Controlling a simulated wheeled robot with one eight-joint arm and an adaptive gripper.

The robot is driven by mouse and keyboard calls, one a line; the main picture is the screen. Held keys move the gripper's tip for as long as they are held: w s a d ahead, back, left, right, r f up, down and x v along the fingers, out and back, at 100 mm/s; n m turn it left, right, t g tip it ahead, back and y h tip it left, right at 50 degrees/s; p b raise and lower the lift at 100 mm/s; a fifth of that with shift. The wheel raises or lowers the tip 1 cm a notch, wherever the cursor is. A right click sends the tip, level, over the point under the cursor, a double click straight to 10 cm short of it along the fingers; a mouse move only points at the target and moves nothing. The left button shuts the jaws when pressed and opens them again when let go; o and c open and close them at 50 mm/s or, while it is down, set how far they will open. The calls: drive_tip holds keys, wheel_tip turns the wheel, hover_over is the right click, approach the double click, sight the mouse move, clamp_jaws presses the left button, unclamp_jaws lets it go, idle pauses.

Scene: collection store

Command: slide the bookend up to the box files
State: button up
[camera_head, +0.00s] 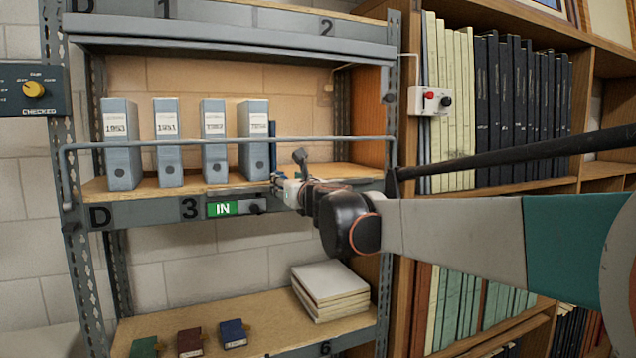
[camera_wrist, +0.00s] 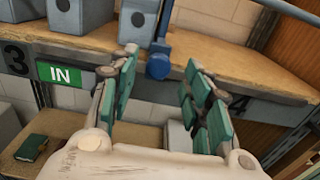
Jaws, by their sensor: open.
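Several grey-blue box files (camera_head: 214,150) with dated labels stand upright, with gaps between them, on the middle shelf. The dark blue bookend (camera_head: 272,140) is just right of the rightmost file (camera_head: 254,140); I cannot tell whether they touch. In the wrist view the bookend shows a round blue knob (camera_wrist: 158,67) at the shelf's front edge, beside a file (camera_wrist: 138,22). My gripper (camera_head: 284,184) is at the shelf front, partly hiding the bookend's lower part. In the wrist view my gripper (camera_wrist: 161,70) is open, its green-padded fingers either side of the knob in the picture, with none seen touching it.
A grey rail (camera_head: 180,143) runs across in front of the files. A green IN sign (camera_head: 222,209) sits on the shelf edge. The shelf (camera_head: 350,172) has room right of the bookend. Below are small books (camera_head: 190,342) and a pale stack (camera_head: 330,285).

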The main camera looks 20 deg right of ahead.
drive_tip(key=s, duration=0.8)
drive_tip(key=shift+s+d, duration=0.1)
drive_tip(key=s+a+f+n+g+y, duration=0.2)
drive_tip(key=s+a+f+n, duration=0.4)
drive_tip(key=n, duration=0.3)
drive_tip(key=s+a+f+n+g+y, duration=0.2)
drive_tip(key=s+a+f+n, duration=0.25)
drive_tip(key=s+n, duration=0.4)
drive_tip(key=s+d+f+n+g+h, duration=0.2)
drive_tip(key=s+d+f+n+g, duration=0.1)
drive_tip(key=s+f+n, duration=0.65)
drive_tip(key=s+d+f+n+g+h, duration=0.2)
drive_tip(key=s+d+f+n+g, duration=0.15)
drive_tip(key=s+f+n, duration=0.6)
wheel_tip(320, 180, down, 34)
drive_tip(key=w+b, duration=0.1)
drive_tip(key=b, duration=3.1)
drive_tip(key=shift+w+a+m+h, duration=0.2)
drive_tip(key=shift+m+h, duration=0.1)
drive_tip(key=shift+m, duration=0.15)
